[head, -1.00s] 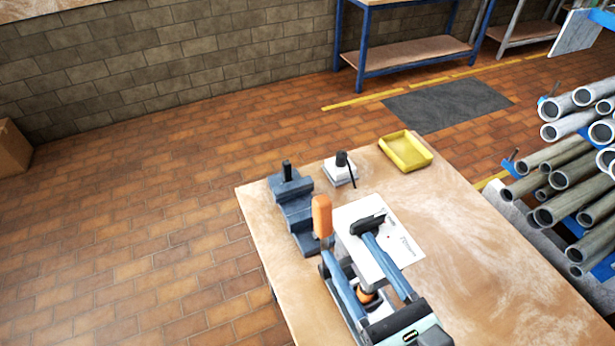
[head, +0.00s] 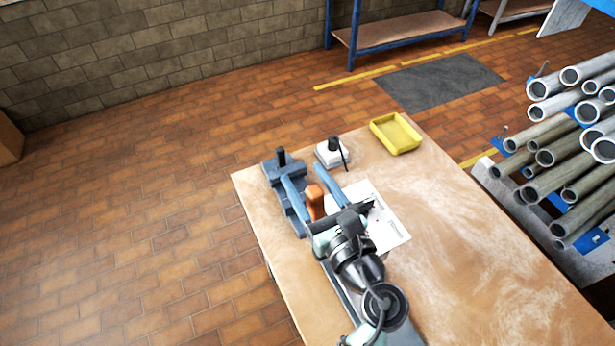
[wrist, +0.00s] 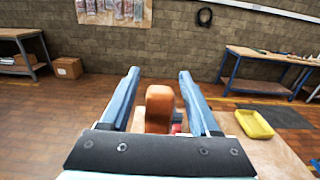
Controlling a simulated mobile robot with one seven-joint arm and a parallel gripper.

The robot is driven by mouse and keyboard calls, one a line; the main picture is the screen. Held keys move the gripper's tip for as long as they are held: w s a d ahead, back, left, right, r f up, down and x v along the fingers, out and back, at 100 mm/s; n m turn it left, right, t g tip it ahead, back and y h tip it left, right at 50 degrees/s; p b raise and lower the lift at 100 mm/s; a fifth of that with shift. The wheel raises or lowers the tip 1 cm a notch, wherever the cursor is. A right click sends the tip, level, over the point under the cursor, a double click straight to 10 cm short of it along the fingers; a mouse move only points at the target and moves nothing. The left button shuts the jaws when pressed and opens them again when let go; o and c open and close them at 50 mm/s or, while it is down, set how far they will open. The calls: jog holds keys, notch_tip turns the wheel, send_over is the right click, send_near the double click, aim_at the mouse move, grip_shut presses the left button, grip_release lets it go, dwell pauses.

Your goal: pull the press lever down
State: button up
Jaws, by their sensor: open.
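The lever's orange handle grip (head: 315,203) stands between the two blue fingers of my gripper (head: 302,174) in the head view. The wrist view also shows the orange grip (wrist: 159,108) upright between the parted fingers (wrist: 158,72), with a gap on each side. My gripper is open and not closed on it. The fingertips reach past the grip. The blue-grey stepped press body (head: 274,172) stands at the table's left edge, partly covered by the left finger. The lower part of the lever is hidden behind my gripper.
A white block with a black stick (head: 333,152) stands just beyond the fingers. A yellow tray (head: 396,134) lies at the table's (head: 460,240) far edge. A printed white sheet (head: 388,228) lies right of my gripper. Racked pipes (head: 560,150) stand at right. The table's right side is clear.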

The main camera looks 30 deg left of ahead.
grip_shut()
dwell(1.4)
